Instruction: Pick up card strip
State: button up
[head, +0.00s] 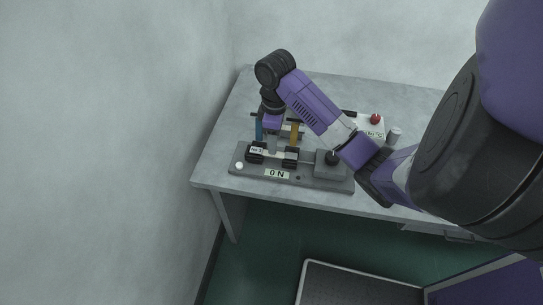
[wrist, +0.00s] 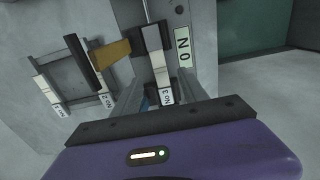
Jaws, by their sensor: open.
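A tan strip (wrist: 112,53), which looks like card, stands at a dark rack on the left in the wrist view. I cannot tell which is the card strip of the task. In the wrist view my gripper (wrist: 160,92) is open, its grey fingers apart. A bit of blue (wrist: 146,106) shows low between the fingers, mostly hidden. A pale and dark block lies beyond the fingers.
A grey fixture plate (head: 245,172) with an "ON" label (head: 277,174) and a black-knobbed block (head: 331,166) sits on the table (head: 213,170). A box with a red button (head: 376,118) and a small grey cup-like piece (head: 394,136) stand right. The wall rises close left.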

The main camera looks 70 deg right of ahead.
aim_at(254, 151)
jog(key=f, duration=0.2)
jog(key=f+p, duration=0.1)
jog(key=f, duration=0.1)
jog(key=shift+s+f, duration=0.2)
jog(key=shift+f, duration=0.2)
grip_shut()
